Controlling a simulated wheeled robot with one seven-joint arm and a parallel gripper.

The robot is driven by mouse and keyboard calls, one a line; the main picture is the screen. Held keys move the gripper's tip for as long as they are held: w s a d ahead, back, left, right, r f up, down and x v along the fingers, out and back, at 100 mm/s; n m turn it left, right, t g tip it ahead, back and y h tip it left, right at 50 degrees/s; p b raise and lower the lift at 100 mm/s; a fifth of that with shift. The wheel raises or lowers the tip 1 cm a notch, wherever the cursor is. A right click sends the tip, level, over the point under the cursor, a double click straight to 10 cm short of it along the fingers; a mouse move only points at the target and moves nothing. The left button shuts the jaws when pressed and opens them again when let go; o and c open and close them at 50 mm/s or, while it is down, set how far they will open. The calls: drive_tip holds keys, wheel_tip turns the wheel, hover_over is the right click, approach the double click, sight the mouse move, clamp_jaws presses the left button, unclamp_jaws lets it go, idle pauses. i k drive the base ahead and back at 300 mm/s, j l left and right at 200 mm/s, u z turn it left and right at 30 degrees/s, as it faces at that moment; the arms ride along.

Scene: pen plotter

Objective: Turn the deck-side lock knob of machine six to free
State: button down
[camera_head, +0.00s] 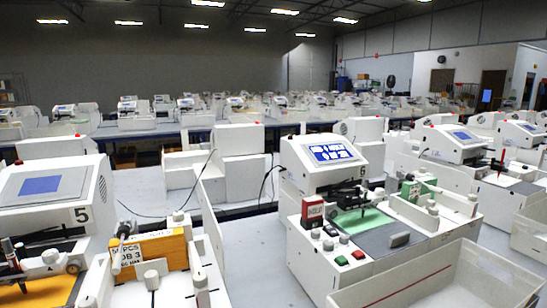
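Machine six (335,158) stands right of centre, a white plotter with a lit blue screen (333,152) and a "6" on its side. Its deck holds a green sheet (362,222) and a grey plate (390,238). Small pale knobs stand on the deck's right side, one (432,209) near the plate and one (472,198) at the far right. More small knobs (328,245) sit on the left front. I cannot tell which is the deck-side lock knob or how it is turned. My gripper is not in view.
Machine five (50,190) stands at left, with an orange block (150,252) beside it. A red box (312,212) and red button (358,255) sit on machine six's left front. An open white bin (450,283) stands in front. Bare table lies between the machines.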

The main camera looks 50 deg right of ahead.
sight(434, 211)
drive_tip(key=z, duration=1.8)
